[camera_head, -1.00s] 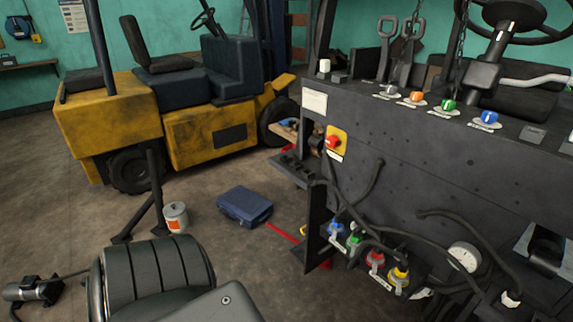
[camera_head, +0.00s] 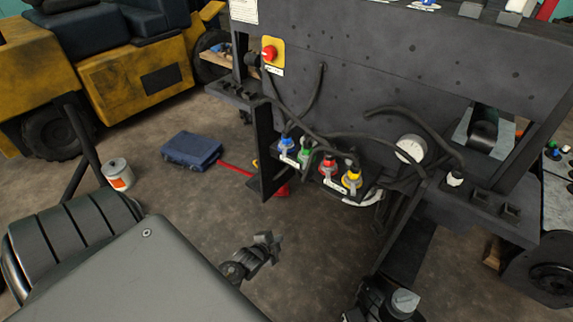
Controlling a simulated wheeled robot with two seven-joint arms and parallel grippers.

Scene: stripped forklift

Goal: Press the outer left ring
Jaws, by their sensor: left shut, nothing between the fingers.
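Several coloured ring connectors sit in a row on a low bracket of the dark stripped forklift panel (camera_head: 400,62). From left to right they are a blue ring (camera_head: 286,143), a green ring (camera_head: 303,157), a red ring (camera_head: 328,168) and a yellow ring (camera_head: 351,179). The blue one is outermost on the left. Black hoses hang close around and partly over them. My left gripper (camera_head: 268,241) is shut and empty, below and left of the rings in the picture, apart from them.
A red knob on a yellow plate (camera_head: 277,50) sits above the rings. A pressure gauge (camera_head: 410,149) is to their right. A blue case (camera_head: 191,150), a red bar and a white can (camera_head: 117,173) are on the floor. A yellow forklift (camera_head: 137,82) stands behind at left.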

